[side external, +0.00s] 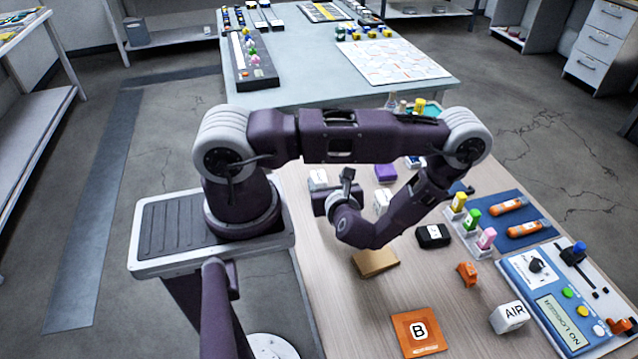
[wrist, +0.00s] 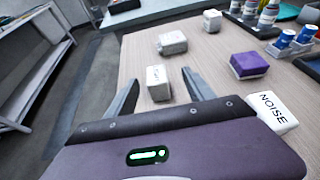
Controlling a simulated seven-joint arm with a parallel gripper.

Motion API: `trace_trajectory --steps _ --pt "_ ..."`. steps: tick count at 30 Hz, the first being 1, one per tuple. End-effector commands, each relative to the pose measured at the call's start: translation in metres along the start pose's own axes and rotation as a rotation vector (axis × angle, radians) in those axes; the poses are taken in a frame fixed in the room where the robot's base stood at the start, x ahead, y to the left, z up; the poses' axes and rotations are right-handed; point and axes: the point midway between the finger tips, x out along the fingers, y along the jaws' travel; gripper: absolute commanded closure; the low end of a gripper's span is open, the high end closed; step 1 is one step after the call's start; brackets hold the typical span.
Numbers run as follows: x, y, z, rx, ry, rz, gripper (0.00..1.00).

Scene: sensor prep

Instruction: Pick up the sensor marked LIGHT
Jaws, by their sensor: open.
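No sensor with a readable LIGHT mark shows. In the wrist view, my gripper (wrist: 160,77) is open, with its two fingers spread apart. A white block (wrist: 158,83) shows between the fingertips, its dark marking too small to read. A second white block (wrist: 172,43) sits farther off, its marking also unreadable. A white block marked NOISE (wrist: 273,111) is to the right of the fingers. In the side external view, my gripper (side external: 346,176) is partly hidden by its own wrist, near white blocks (side external: 317,180) (side external: 382,200). A block marked AIR (side external: 509,317) stands at the front right.
A purple block (wrist: 248,65) lies right of the white blocks. A black block (side external: 432,236), a tan block (side external: 376,262), an orange B plate (side external: 419,331) and a blue-and-white meter panel (side external: 555,300) share the wooden table. Bare table shows around the tan block.

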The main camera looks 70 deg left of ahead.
Motion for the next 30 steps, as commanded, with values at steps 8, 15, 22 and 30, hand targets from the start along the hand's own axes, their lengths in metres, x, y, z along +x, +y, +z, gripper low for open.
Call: trace_trajectory --steps 8,15,22,30 --pt "0.031 0.007 -0.011 0.035 0.01 -0.014 0.38" --pt "0.072 0.01 -0.011 0.033 0.01 -0.015 0.38" --pt "0.076 0.01 -0.011 0.035 0.01 -0.015 0.38" --pt "0.075 0.01 -0.011 0.035 0.011 -0.015 0.87"
